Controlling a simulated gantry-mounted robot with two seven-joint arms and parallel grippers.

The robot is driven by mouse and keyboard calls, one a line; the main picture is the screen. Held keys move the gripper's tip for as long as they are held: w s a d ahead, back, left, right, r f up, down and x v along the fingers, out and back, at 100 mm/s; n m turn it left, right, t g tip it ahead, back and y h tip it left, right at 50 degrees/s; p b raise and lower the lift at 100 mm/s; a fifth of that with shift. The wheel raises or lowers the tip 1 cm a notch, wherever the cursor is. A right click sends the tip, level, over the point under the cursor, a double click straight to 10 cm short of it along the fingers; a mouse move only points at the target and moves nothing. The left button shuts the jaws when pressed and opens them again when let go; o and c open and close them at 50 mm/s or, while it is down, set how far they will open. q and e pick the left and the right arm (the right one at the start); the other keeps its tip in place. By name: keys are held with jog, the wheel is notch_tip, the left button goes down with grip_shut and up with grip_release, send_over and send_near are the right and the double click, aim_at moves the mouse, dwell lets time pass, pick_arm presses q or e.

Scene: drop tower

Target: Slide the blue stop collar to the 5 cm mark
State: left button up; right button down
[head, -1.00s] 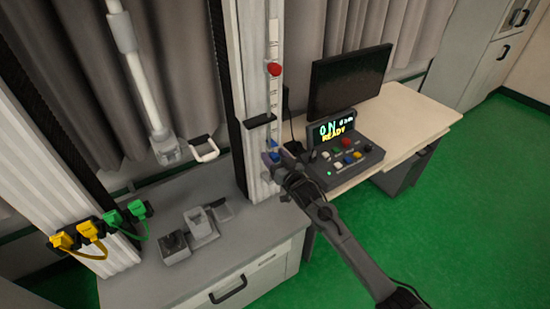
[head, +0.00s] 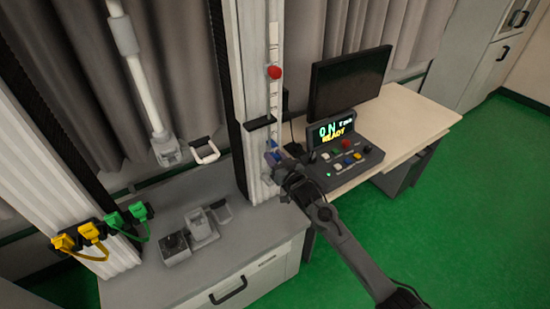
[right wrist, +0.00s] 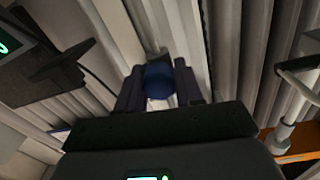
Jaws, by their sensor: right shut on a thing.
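The blue stop collar (head: 273,144) is low on the scaled rail of the upright column, partly hidden by my gripper. In the right wrist view its round blue knob (right wrist: 158,80) sits between the two dark fingers. My right gripper (head: 273,157) is shut on this knob; it also shows in the right wrist view (right wrist: 158,90). The white scale strip (head: 273,98) runs up the column above the collar, with markings too small to read. My left gripper is not in view.
A red knob (head: 274,73) sits higher on the same rail. A dark bracket (head: 259,123) juts out just above the collar. A control box (head: 345,160) with a lit display reading "0 N" and "READY" stands on the desk at right, below a monitor (head: 348,80).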

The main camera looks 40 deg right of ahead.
aim_at(275, 155)
notch_tip(275, 155, up, 7)
jog(key=p, duration=0.5)
jog(key=shift+f+p, duration=0.1)
jog(key=shift+p, duration=0.2)
jog(key=shift+f, duration=0.1)
jog(key=c, duration=0.8)
grip_release()
jog(key=shift+o, duration=0.3)
jog(key=s+a, duration=0.1)
jog(key=s, duration=0.9)
jog(key=shift+s+a, duration=0.35)
